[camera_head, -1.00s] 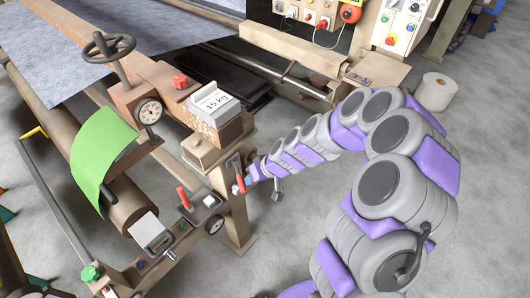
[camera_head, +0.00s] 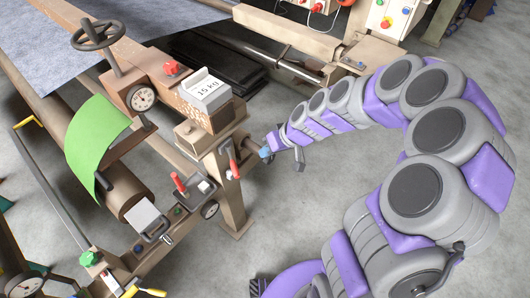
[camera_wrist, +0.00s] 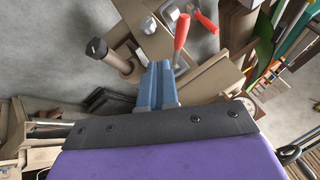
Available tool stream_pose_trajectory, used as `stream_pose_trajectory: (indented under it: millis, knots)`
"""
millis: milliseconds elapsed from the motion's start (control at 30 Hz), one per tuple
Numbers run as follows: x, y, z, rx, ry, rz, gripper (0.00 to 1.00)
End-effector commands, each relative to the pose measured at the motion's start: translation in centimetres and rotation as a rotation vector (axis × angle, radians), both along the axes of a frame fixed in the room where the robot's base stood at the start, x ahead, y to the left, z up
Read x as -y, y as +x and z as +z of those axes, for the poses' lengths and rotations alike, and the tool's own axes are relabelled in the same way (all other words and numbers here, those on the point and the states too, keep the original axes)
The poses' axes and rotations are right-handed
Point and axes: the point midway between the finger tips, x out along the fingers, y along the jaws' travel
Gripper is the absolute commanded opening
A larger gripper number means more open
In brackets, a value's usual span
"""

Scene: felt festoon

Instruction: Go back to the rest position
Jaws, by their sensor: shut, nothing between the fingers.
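My gripper (camera_head: 266,151) has small blue fingers. In the head view it is in the middle, just right of a red-handled lever (camera_head: 232,160) on the machine's post, with a visible gap between them. In the wrist view the blue fingers of my gripper (camera_wrist: 157,84) are together with nothing between them. A red handle (camera_wrist: 181,31) stands just beyond the fingertips there. My grey and purple arm curves from the lower right up and over to the gripper.
The machine frame fills the left, with a handwheel (camera_head: 95,35), a dial (camera_head: 142,97), a 15 kg weight (camera_head: 206,94), a green flap (camera_head: 96,138) and a second red lever (camera_head: 178,182). A control box (camera_head: 394,15) is at the top right. Grey floor (camera_head: 285,215) is clear between machine and arm.

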Motion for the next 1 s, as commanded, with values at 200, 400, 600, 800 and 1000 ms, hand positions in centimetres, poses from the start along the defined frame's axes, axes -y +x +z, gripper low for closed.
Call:
stream_pose_trajectory:
  millis: [200, 400, 600, 800, 1000]
  knots:
    - [1.5, -0.2, 0.8, -0.002, 0.011, 0.0, 0.0]
    - [1.7, -0.2, 0.8, -0.002, 0.013, -0.001, 0.0]
    - [0.9, -0.2, 0.7, -0.001, 0.003, 0.0, 0.0]
    - [0.5, -1.0, 1.5, -0.01, -0.004, 0.009, 0.0]
    - [0.9, -5.7, 5.2, -0.077, -0.057, 0.037, 0.0]
